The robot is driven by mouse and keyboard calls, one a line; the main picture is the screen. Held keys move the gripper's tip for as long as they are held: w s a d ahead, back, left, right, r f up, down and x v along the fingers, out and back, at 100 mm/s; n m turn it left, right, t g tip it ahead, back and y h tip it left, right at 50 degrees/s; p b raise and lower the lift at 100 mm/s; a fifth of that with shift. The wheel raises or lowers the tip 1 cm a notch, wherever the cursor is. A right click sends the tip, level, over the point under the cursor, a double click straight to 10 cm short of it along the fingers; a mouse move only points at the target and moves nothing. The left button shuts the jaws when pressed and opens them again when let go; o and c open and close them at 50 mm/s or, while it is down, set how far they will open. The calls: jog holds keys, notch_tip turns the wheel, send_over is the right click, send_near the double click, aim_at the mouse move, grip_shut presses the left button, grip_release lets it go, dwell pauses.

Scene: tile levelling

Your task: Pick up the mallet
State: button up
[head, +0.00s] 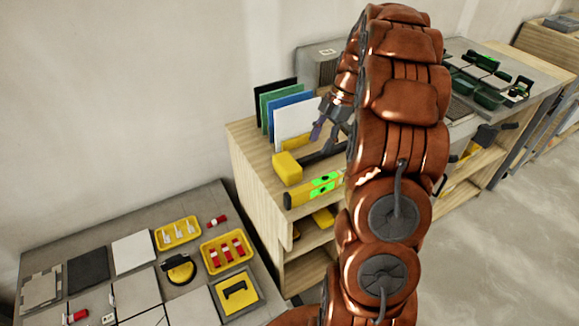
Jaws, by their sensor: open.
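The mallet (287,168) appears to be the piece with a blocky yellow head and a dark handle. It lies on the top of the wooden shelf unit, with the handle running right, away from the head. My gripper (325,136) is open, pointing down above the handle side, right of the yellow head and in front of the upright panels. Whether it touches the handle cannot be told. My arm hides the right end of the handle and part of the shelf top.
A yellow level (300,195) with green vials lies along the shelf unit's (245,150) front edge. Upright panels, the front one white (295,122), stand behind the mallet. The lower left table (205,200) holds tiles, yellow trays (178,233) and a yellow suction tool (180,268).

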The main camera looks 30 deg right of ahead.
aim_at(314, 155)
jog(key=shift+p+x, duration=1.05)
jog(key=shift+x, duration=1.8)
jog(key=shift+w+d, duration=0.1)
jog(key=shift+w, duration=0.05)
grip_shut()
